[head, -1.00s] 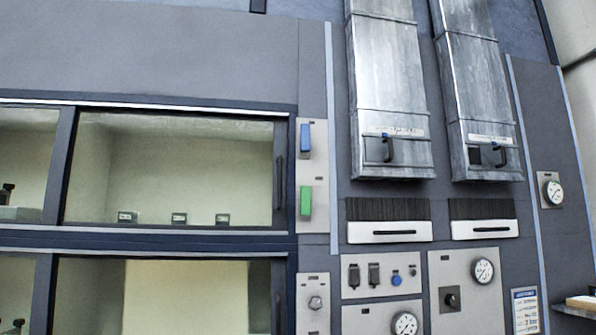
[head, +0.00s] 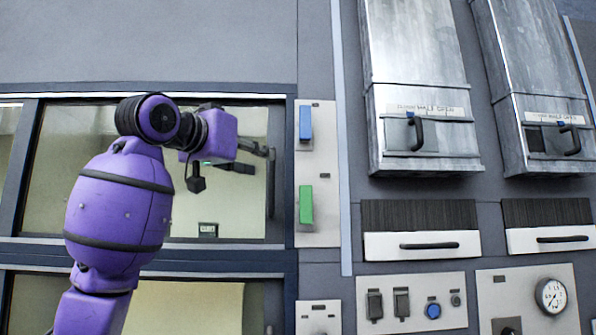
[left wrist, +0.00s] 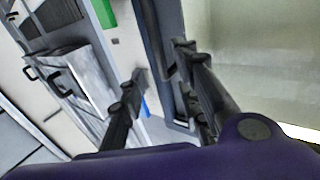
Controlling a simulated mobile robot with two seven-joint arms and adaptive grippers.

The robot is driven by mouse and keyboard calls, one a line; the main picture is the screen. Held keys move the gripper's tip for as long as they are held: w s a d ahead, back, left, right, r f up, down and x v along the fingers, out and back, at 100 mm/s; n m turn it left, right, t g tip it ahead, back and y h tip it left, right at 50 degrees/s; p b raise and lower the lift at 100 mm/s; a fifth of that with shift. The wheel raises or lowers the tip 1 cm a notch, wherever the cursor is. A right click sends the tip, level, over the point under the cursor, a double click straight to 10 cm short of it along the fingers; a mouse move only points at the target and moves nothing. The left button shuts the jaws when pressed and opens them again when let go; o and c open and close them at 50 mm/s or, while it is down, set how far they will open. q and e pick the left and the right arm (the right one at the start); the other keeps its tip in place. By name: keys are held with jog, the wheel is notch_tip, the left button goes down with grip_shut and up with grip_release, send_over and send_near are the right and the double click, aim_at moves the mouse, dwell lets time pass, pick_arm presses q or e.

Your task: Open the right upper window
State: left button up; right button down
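The right upper window (head: 236,210) is a glass pane in a dark frame in the head view, seemingly closed. Its upright dark handle (head: 271,190) is at the pane's right edge, partly hidden by my gripper. My left gripper (head: 264,158) is in front of the handle's upper part, with its black fingers apart. In the left wrist view, my left gripper (left wrist: 158,65) has its fingertips spread on either side of a dark upright strip of frame and handle. I cannot tell whether they touch it. My right gripper is in neither view.
A panel with a blue switch (head: 305,123) and a green switch (head: 306,205) stands just right of the window. Metal chutes (head: 418,85) and black-handled drawers (head: 422,245) are farther right. Another window (head: 190,305) lies below.

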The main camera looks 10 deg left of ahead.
aim_at(270, 163)
pick_arm(q)
jog(key=shift+f, duration=0.15)
jog(key=x, duration=0.6)
jog(key=shift+d+f, duration=0.1)
jog(key=shift+f, duration=0.1)
jog(key=shift+w, duration=0.25)
jog(key=shift+r, duration=0.1)
jog(key=shift+s, duration=0.25)
jog(key=shift+w, duration=0.2)
grip_shut()
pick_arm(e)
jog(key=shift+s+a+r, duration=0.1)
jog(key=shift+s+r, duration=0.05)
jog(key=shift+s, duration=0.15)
